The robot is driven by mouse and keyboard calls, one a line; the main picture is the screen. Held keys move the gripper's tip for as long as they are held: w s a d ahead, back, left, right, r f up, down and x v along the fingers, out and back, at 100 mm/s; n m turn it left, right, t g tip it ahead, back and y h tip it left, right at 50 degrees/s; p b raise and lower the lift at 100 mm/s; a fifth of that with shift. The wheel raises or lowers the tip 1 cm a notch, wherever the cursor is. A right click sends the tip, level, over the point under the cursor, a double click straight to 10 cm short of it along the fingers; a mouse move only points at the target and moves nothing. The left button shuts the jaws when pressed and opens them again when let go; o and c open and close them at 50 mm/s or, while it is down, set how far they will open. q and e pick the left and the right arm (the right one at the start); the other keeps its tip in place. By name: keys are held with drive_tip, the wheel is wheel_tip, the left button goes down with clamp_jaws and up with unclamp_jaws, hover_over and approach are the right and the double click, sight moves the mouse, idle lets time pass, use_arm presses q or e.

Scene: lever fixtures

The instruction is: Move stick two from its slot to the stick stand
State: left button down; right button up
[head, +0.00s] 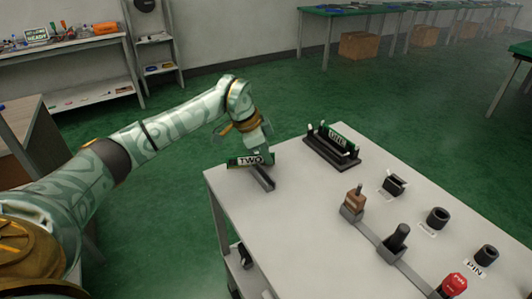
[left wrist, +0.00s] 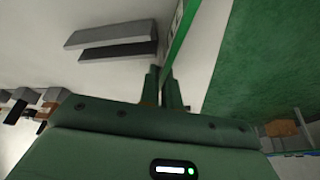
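Stick two (head: 250,160), a thin green plate with a white "TWO" label, is in my left gripper (head: 254,146) at the table's far left corner. In the left wrist view, the fingers (left wrist: 163,88) are closed on the green stick (left wrist: 179,36), seen edge-on. The grey slot (head: 262,180) lies just below it in the head view. In the left wrist view, the slot's two bars (left wrist: 112,32) appear empty and apart from the stick. The black stick stand (head: 343,163) is to the right and holds a stick labelled "ONE" (head: 338,137). My right gripper is not in view.
The light table (head: 290,215) also bears a brown-handled fixture (head: 354,201), a black knob (head: 397,238), a red-topped piece (head: 454,284) and dark sockets (head: 437,217) to the right. The tabletop between the slot and the stand is clear.

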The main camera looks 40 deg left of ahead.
use_arm(q)
drive_tip(key=c, duration=1.6)
unclamp_jaws()
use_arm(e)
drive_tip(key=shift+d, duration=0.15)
